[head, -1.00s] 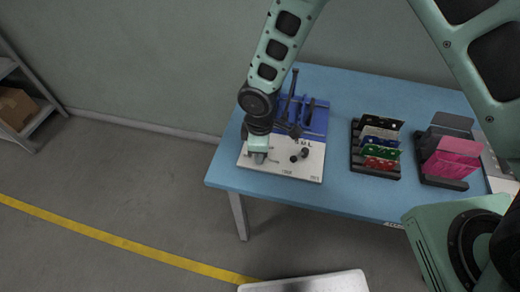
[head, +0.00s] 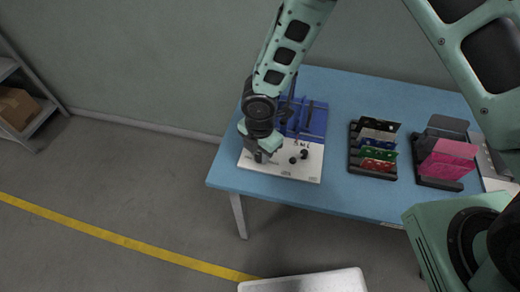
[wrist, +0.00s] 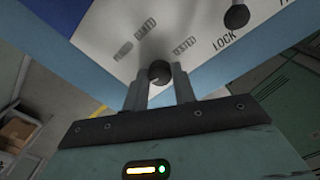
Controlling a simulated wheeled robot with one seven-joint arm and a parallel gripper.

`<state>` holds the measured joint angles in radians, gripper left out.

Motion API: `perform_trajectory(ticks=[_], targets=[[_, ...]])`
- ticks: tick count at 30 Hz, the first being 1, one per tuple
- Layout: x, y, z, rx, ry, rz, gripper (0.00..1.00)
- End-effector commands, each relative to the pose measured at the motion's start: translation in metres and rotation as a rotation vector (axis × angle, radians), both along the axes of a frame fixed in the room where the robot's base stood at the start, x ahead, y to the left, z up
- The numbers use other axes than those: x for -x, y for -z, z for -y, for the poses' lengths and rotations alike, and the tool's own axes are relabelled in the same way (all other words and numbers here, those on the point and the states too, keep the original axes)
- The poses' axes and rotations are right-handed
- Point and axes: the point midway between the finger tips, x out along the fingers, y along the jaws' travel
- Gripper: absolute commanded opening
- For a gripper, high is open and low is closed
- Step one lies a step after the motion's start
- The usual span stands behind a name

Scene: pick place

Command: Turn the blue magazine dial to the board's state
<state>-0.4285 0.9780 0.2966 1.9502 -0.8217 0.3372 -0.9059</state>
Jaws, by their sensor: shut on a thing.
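My gripper (head: 258,155) is over the left part of the white panel (head: 308,172) at the table's front left. In the wrist view, its two fingers (wrist: 160,85) are shut on a dark round knob (wrist: 159,71), which looks like the dial. A grey mark or pointer lies beside BAKED. The blue part (head: 317,122) of the fixture stands behind the white panel. The dial is mostly hidden by my gripper in the head view.
Another dark knob (wrist: 236,16) is by the word LOCK. A black rack (head: 372,174) with several coloured boards stands to the right, then a second rack (head: 441,183) with pink boards. The blue table (head: 345,205) is clear along its front.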

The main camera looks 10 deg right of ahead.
Motion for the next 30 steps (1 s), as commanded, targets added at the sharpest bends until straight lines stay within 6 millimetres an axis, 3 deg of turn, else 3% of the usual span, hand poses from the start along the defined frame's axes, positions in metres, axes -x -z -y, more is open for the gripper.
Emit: perform_trajectory(ticks=[13,30], targets=[[-0.0012,-0.0017,-0.0004,-0.001,-0.245,0.003,0.04],[-0.0014,-0.0012,-0.0006,-0.001,-0.288,0.003,0.04]])
